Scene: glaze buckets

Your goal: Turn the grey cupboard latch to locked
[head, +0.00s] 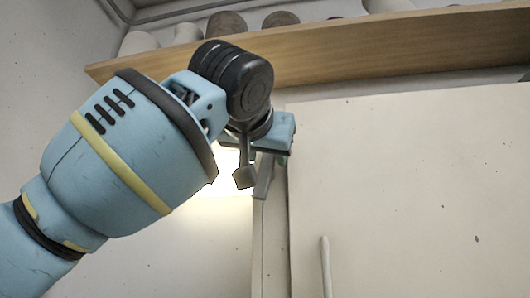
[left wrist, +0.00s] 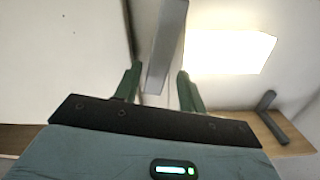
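The grey latch (head: 264,177) is a flat bar at the left edge of the pale cupboard door (head: 400,190). In the head view it hangs down, slightly tilted. My left gripper (head: 252,155) is at the latch's upper end, partly hidden by my own wrist. In the left wrist view, the two green fingers of my left gripper (left wrist: 159,88) are apart, with the grey latch (left wrist: 167,45) showing between them. The latch looks closer to the left finger in that view; I cannot tell whether they touch. My right gripper is not in view.
A wooden shelf (head: 400,45) with several pots, such as a dark one (head: 281,19), runs above the cupboard, close over my wrist. A thin door handle (head: 326,268) is lower on the door. A bright light patch (left wrist: 230,52) is on the wall beside the cupboard.

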